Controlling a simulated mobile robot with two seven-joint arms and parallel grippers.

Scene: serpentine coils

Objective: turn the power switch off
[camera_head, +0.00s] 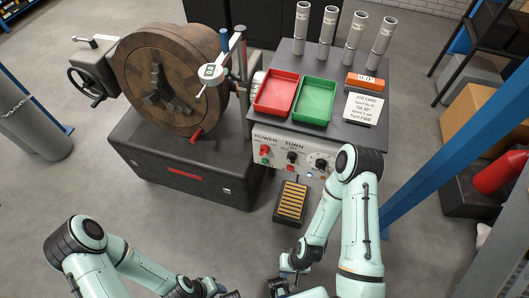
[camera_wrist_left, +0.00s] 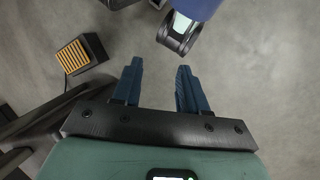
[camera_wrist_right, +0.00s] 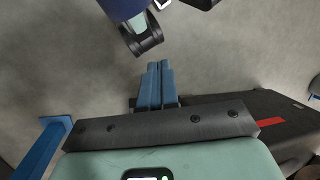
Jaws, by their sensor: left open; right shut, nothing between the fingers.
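The power switch (camera_head: 265,150) is a small red part under the word POWER on the left of the grey control panel (camera_head: 282,162). A small green spot shows just below it. Whether the switch is up or down is too small to tell. My right gripper (camera_head: 279,287) is low at the bottom of the head view, well away from the panel. In the right wrist view its fingers (camera_wrist_right: 157,85) are together and empty. My left gripper (camera_wrist_left: 158,88) is open and empty in the left wrist view, over the floor. Neither gripper touches the panel.
A foot pedal (camera_head: 291,202) stands on the floor before the panel. A round chuck machine (camera_head: 165,80) stands left, with a measuring arm (camera_head: 212,72). Red (camera_head: 276,93) and green (camera_head: 314,101) trays, grey tubes and a job card (camera_head: 363,109) are on the cabinet top. A blue post (camera_head: 440,140) stands right.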

